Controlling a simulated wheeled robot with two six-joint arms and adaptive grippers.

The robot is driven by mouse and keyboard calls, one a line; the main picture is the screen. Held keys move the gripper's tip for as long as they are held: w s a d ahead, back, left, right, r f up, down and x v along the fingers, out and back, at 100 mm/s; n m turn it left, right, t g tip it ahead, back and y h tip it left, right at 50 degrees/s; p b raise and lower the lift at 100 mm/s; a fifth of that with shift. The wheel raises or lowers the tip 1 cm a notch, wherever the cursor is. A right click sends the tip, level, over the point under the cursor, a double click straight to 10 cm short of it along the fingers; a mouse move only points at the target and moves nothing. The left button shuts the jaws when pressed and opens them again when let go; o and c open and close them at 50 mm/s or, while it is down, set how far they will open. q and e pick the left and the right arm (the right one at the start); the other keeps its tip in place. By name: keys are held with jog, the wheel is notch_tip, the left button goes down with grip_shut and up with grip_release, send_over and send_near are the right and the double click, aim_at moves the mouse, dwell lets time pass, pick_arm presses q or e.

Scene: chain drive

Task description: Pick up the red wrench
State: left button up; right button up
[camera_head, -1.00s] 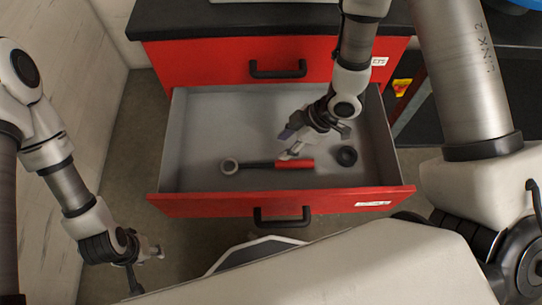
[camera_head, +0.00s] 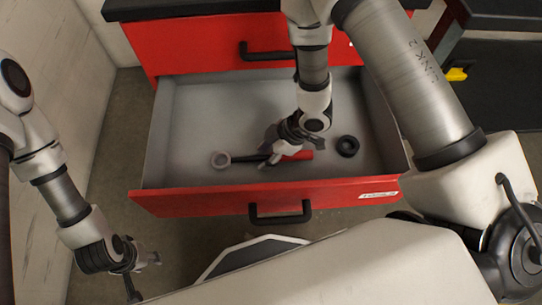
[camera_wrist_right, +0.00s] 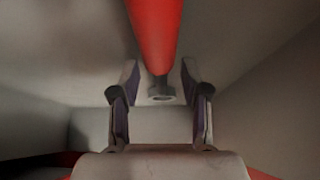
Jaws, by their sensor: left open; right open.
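The red wrench lies flat in the open drawer (camera_head: 180,130). Its red handle (camera_head: 299,155) points right and its grey ring end (camera_head: 220,159) points left, with a dark shaft between. My right gripper (camera_head: 270,154) is open over the wrench, hiding part of its shaft and handle. In the right wrist view, the wrench (camera_wrist_right: 155,30) runs down from the top centre, lined up with the gap between the open fingers (camera_wrist_right: 159,75). I cannot tell whether the fingers touch it. My left gripper (camera_head: 150,260) is open and empty, outside the drawer at lower left.
A black ring-shaped part (camera_head: 347,146) lies in the drawer, right of the handle. The drawer's red front (camera_head: 200,201) and grey side walls surround the wrench. A closed red drawer (camera_head: 190,45) is above and behind. The drawer's left floor is clear.

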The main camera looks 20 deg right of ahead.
grip_shut()
